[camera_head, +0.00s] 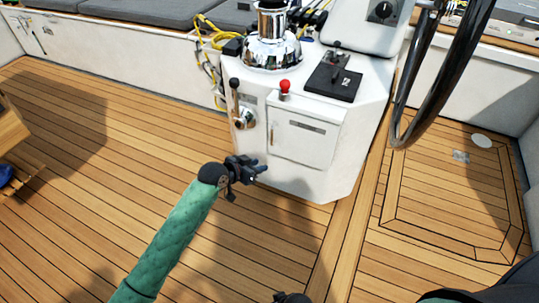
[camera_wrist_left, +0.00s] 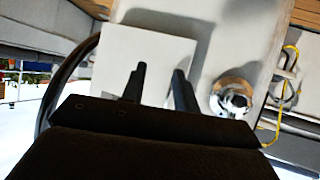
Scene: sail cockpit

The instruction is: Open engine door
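The engine door appears to be the white rectangular panel (camera_head: 306,140) on the front of the white console (camera_head: 350,120). It looks closed and has a dark label strip near its top and a small handle at its left edge. My left gripper (camera_head: 262,169) is in front of the door's lower left corner, apart from the handle as far as I can tell. In the left wrist view its two dark fingers (camera_wrist_left: 160,72) are apart with nothing between them, against the pale panel (camera_wrist_left: 165,50). A dark part at the bottom edge (camera_head: 291,298) may be my right gripper; its fingers are hidden.
A chrome lever fitting (camera_head: 244,118) is left of the door, and a red-knobbed lever (camera_head: 285,88) is above it. A chrome winch (camera_head: 271,45) tops the console. The black steering wheel (camera_head: 435,90) rises at right.

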